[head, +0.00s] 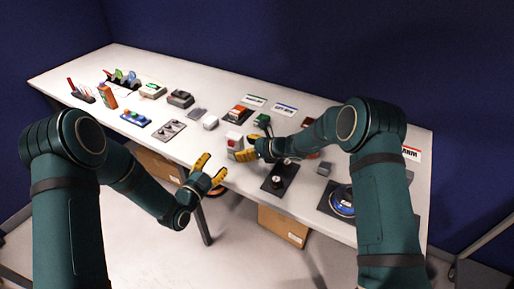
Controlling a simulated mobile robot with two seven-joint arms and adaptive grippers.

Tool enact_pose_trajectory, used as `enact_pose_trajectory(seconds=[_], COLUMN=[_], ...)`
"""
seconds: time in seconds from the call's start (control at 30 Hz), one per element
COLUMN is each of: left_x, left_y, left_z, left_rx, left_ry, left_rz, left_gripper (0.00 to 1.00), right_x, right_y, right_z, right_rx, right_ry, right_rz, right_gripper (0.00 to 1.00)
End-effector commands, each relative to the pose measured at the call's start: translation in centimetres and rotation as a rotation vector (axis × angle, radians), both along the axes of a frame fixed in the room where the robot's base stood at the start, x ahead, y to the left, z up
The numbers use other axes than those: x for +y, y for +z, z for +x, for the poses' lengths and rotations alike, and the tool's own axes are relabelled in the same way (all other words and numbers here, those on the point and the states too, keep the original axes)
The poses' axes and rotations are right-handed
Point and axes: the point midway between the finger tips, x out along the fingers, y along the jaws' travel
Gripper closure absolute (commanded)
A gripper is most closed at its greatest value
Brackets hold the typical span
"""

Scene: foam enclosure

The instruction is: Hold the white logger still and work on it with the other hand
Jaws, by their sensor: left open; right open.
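A small white box with a red patch (233,141), which looks like the white logger, stands near the front edge of the table, around the middle. My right gripper (245,149) is open right beside it, with its yellow fingers at the box's right side. I cannot tell whether they touch it. My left gripper (212,168) is open and empty, lower and to the left of the box, by the table's front edge. Part of the box's lower right is hidden by the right gripper's fingers.
The long white table (80,61) carries several small devices. A plain white block (210,122) and a red-topped device (238,113) stand behind the box. A dark plate with knobs (280,177) lies to the right. A cardboard box (283,226) is below the table.

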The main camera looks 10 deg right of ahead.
Motion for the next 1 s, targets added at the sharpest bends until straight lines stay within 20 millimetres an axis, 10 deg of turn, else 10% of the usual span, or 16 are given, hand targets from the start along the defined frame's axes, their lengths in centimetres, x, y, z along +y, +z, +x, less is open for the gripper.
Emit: enact_pose_trajectory(seconds=[0.7,0.9,1.0], left_x=[0.0,0.0,0.0], left_y=[0.0,0.0,0.0], left_z=[0.0,0.0,0.0], left_rx=[0.000,0.000,0.000], left_ry=[0.000,0.000,0.000], left_rz=[0.000,0.000,0.000], left_gripper=[0.54,0.54,0.54], right_x=[3.4,3.4,3.4], right_y=[-1.6,-1.6,-1.6], right_z=[2.0,2.0,2.0], right_rx=[0.000,-0.001,-0.001], right_ry=[0.000,0.000,0.000], right_rz=[0.000,0.000,0.000], right_gripper=[0.26,0.96,1.00])
